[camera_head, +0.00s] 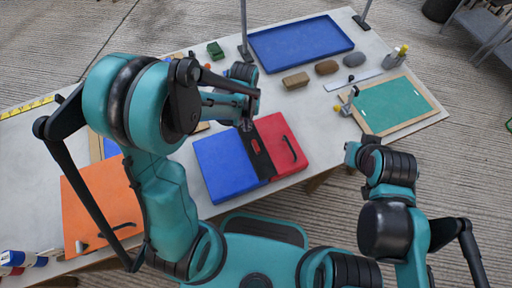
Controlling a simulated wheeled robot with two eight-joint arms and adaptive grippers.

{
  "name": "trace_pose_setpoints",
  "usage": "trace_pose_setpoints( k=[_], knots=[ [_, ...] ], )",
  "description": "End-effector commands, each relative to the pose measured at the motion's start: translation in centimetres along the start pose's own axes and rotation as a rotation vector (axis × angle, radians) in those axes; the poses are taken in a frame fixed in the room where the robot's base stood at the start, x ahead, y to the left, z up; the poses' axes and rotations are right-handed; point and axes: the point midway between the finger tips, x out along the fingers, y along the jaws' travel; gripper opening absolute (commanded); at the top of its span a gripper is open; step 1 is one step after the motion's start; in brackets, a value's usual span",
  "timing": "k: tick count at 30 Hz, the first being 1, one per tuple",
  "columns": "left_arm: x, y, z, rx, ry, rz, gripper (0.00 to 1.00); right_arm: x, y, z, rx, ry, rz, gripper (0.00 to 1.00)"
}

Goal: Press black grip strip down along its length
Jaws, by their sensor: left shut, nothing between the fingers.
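The black grip strip (257,156) lies along the seam between a blue panel (222,166) and a red panel (283,150) on the table. My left gripper (246,125) is shut and empty, with its tips down at the far end of the strip. It hides that end, and I cannot tell whether the tips touch the strip. A short curved black piece (290,148) lies on the red panel. My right gripper (352,152) is at the table's front edge, right of the panels; its fingers are too unclear to tell.
A green board (393,106) lies at the right. An orange panel (100,203) lies at the left, partly behind my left arm.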

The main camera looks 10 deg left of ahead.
Motion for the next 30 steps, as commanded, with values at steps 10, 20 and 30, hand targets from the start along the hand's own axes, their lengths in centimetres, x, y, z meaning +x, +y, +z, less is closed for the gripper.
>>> trace_pose_setpoints(
  k=[10, 20, 30],
  knots=[
    [-3.1, 0.0, 0.0, 0.0, 0.0, 0.0, 0.0, -2.0, 0.0, -1.4, 0.0, 0.0, 0.0, 0.0],
    [-5.7, 0.0, 0.0, 0.0, 0.0, 0.0, 0.0, -3.6, 0.0, -2.6, 0.0, 0.0, 0.0, 0.0],
    [-5.8, 0.0, 0.0, 0.0, 0.0, 0.0, 0.0, -3.6, 0.0, -2.5, 0.0, 0.0, 0.0, 0.0]
  ],
)
